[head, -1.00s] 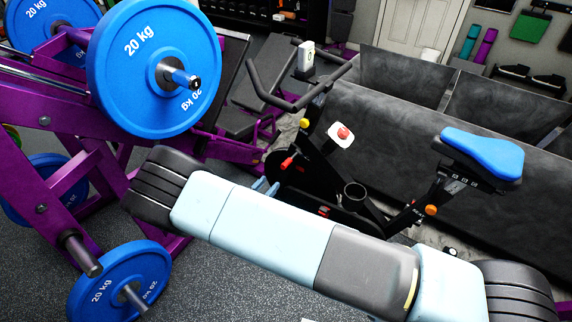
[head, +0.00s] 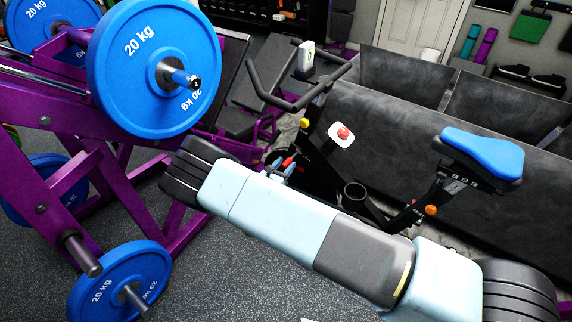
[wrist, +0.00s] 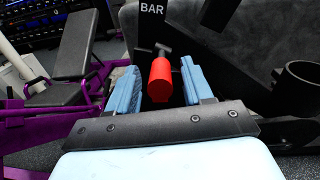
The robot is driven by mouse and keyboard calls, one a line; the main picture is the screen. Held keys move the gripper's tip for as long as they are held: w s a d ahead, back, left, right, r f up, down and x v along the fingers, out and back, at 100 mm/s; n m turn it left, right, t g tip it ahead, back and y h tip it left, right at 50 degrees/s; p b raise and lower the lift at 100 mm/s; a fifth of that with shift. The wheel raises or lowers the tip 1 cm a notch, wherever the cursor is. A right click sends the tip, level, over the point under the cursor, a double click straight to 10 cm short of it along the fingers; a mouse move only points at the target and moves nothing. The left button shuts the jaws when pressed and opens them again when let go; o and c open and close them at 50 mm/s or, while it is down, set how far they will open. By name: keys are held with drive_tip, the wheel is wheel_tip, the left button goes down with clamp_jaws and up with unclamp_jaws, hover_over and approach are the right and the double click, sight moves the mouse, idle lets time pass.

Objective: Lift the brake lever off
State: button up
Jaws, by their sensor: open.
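The brake lever has a red grip (wrist: 160,80) on a short dark stem, on the black frame of the exercise bike. In the wrist view the grip appears in the gap between the two light-blue fingers of my gripper (wrist: 161,68), with space on both sides. In the head view the red lever (head: 288,161) shows right at my fingertips (head: 281,166), partly covered by them. My gripper is open and holds nothing. I cannot tell how deep the lever is between the fingers.
The bike has a blue saddle (head: 483,152), black handlebars (head: 290,101), a red button on a white plate (head: 341,134) and a cup holder (head: 355,195). A purple rack with blue weight plates (head: 155,67) stands close on the left. Dark floor (head: 235,275) is clear in front.

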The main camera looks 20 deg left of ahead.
drive_tip(key=shift+w+d, duration=0.15)
drive_tip(key=shift+w, duration=0.45)
drive_tip(key=shift+c, duration=0.4)
clamp_jaws()
